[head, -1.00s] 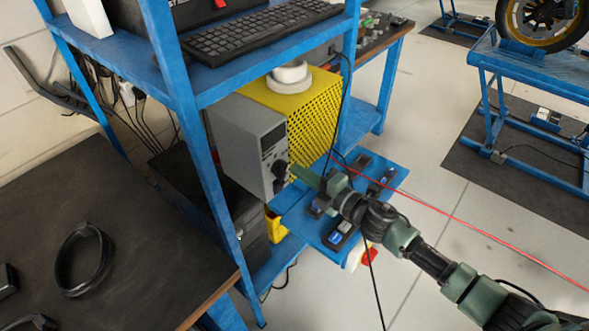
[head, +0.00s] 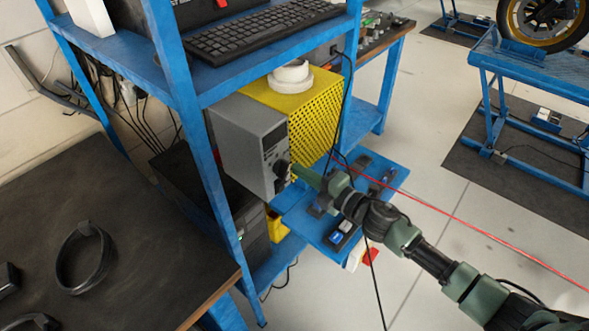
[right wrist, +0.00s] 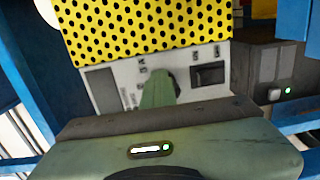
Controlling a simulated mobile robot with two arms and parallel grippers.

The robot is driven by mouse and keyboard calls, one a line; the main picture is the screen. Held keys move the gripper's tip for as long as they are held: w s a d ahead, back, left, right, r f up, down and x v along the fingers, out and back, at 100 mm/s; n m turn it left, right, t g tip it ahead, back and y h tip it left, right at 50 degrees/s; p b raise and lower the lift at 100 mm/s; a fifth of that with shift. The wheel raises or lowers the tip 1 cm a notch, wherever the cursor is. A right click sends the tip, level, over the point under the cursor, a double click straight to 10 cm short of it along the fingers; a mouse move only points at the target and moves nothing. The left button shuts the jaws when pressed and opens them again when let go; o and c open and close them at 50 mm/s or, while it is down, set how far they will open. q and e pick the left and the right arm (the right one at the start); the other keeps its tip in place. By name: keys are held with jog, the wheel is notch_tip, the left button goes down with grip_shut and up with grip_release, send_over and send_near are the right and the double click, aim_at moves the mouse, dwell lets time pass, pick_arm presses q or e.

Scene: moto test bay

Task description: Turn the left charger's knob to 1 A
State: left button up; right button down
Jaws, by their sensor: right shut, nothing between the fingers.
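The grey charger (head: 246,140) stands on the blue shelf, with its front panel facing right. Its black knob (head: 282,170) sits low on that panel. My right gripper (head: 297,171) is shut with nothing in it. Its green fingertips are at the knob's right side; whether they touch it I cannot tell. In the right wrist view, the shut green fingers (right wrist: 159,91) point at a pale labelled panel (right wrist: 105,88) and cover part of it. The knob and its setting cannot be read there. My left gripper is not in view.
A yellow perforated housing (head: 308,112) adjoins the grey charger, with a white roll (head: 290,76) on top. A blue tray (head: 318,228) with small items lies below my right gripper. A blue post (head: 200,150) stands left of the charger. A dark cable and red line run nearby.

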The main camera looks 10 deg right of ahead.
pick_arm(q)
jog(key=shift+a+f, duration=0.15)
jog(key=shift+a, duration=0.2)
pick_arm(e)
jog(key=shift+n+y, duration=0.3)
jog(key=shift+y, duration=0.2)
jog(key=shift+s+d+r, duration=0.15)
jog(key=shift+s+r, duration=0.2)
jog(key=shift+s, duration=0.5)
jog(key=shift+s+d+r, duration=0.2)
jog(key=shift+s+r, duration=0.1)
jog(key=shift+s, duration=0.6)
jog(key=shift+s+d+r, duration=0.15)
jog(key=shift+s+r, duration=0.2)
jog(key=shift+s, duration=0.5)
